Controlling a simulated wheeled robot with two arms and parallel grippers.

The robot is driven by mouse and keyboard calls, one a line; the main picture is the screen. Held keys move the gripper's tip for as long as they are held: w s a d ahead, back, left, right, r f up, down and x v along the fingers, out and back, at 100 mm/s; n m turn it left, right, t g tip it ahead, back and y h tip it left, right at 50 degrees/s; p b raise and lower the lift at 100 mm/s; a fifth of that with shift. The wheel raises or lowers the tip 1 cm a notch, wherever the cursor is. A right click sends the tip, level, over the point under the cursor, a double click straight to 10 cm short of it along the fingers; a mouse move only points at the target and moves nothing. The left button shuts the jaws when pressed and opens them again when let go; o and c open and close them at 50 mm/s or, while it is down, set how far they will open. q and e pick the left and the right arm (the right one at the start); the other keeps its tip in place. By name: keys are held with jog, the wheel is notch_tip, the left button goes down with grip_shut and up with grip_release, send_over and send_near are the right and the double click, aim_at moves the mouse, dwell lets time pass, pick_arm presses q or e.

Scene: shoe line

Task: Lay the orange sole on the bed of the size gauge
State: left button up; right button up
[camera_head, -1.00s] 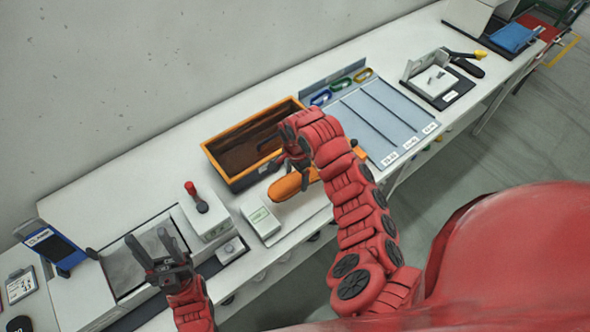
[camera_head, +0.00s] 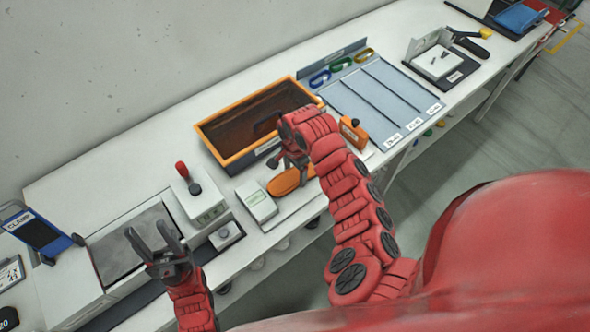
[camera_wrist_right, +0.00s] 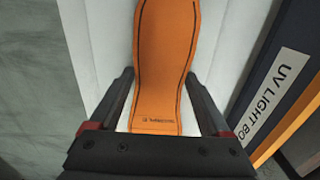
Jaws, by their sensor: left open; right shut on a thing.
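I take these parts for the size gauge. In the right wrist view the sole (camera_wrist_right: 165,70) lies lengthwise between the fingers of my right gripper (camera_wrist_right: 160,95). Whether it touches the bed I cannot tell. My arm hides part of the sole and bed. My left gripper (camera_head: 153,243) is open and empty, above a grey plate at the left.
The dark box with an orange rim (camera_head: 225,155) stands just behind the sole; its "UV LIGHT BO…" label (camera_wrist_right: 273,92) shows in the right wrist view. A device with a red-topped lever (camera_head: 184,172) stands left. A grey divided rack (camera_head: 375,100) lies right. The bench's front edge is close.

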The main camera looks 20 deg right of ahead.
jog(key=o, duration=1.4)
jog(key=shift+o, duration=0.2)
jog(key=shift+r, duration=0.1)
jog(key=shift+r, duration=0.3)
notch_tip(320, 180, up, 5)
jog(key=shift+w+r+b, duration=0.1)
jog(key=shift+r+b, duration=0.05)
jog(key=shift+b, duration=0.35)
notch_tip(320, 180, up, 11)
jog(key=p, duration=0.8)
jog(key=shift+r, duration=0.15)
